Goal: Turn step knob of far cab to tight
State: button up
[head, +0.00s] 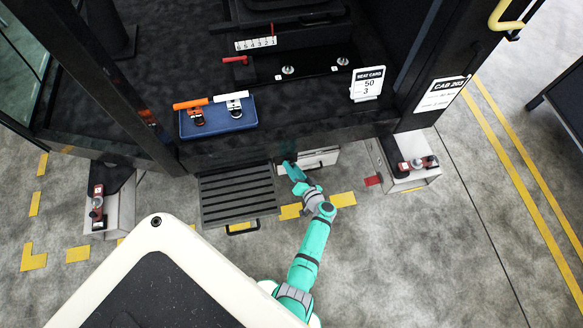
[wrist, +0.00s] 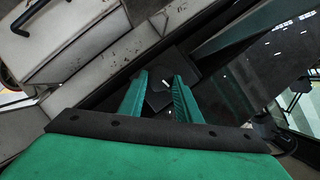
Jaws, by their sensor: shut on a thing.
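The step knob (wrist: 159,98) is a dark block with a small white mark, set in a dark recess in the wrist view. My gripper (wrist: 161,77) has its two green fingers on either side of the knob and is shut on it. In the head view my gripper (head: 289,166) reaches under the cab's front edge, beside the slatted step (head: 238,194). The knob is hidden there by my gripper and the cab edge. I cannot read any tight marking or how far the knob is turned.
A blue tray (head: 218,129) with an orange-handled and a white-handled tool lies on the cab floor. A seat cards sign (head: 368,84) and a CAB 203 sign (head: 441,94) stand right. Clamps on pale blocks flank the cab (head: 417,164). Grey floor is free at lower right.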

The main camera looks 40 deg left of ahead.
jog(key=shift+w+d+f+m+y, duration=0.15)
jog(key=shift+m+y, duration=0.15)
jog(key=shift+m, duration=0.5)
jog(key=o, duration=1.1)
jog(key=shift+c, duration=0.2)
jog(key=v, duration=1)
jog(key=shift+s+d, duration=0.2)
jog(key=shift+d, duration=0.15)
